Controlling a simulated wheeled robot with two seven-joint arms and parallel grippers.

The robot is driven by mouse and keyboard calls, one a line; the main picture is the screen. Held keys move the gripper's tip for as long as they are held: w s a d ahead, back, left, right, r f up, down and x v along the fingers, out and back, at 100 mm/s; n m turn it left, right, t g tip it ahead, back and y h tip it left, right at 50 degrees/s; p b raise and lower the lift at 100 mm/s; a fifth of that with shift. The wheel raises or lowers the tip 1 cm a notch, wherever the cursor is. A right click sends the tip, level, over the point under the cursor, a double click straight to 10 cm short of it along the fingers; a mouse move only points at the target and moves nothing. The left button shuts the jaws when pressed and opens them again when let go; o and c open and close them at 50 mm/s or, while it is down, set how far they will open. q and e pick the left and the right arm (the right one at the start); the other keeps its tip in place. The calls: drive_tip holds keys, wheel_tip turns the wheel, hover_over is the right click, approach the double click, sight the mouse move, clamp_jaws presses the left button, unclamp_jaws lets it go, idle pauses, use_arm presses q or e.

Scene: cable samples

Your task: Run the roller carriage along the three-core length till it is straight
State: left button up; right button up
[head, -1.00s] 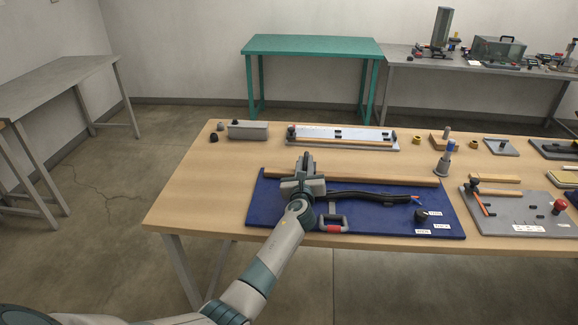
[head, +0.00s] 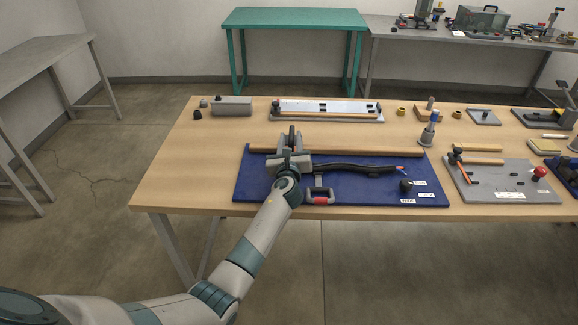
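The three-core length is a black cable (head: 350,168) lying on a blue board (head: 242,193). It bends slightly, and coloured core ends show at its right tip. A small grey frame with a red grip (head: 319,200), which looks like the roller carriage, stands at the board's front edge, below the cable's left part. My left gripper (head: 291,140) is over the left part of the board, at the cable's left end. My own wrist hides its fingertips, the cable's left end and whatever lies between the fingers. My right gripper is not in view.
A wooden strip (head: 370,151) runs along the board's back. A black knob (head: 405,186) and white labels are at its right. A grey board (head: 490,182) with a red knob stands farther right. A silver tray (head: 325,106) lies behind; bare table lies to the left.

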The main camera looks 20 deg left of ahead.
use_arm(q)
drive_tip(key=b+v, duration=0.1)
drive_tip(key=v, duration=1.5)
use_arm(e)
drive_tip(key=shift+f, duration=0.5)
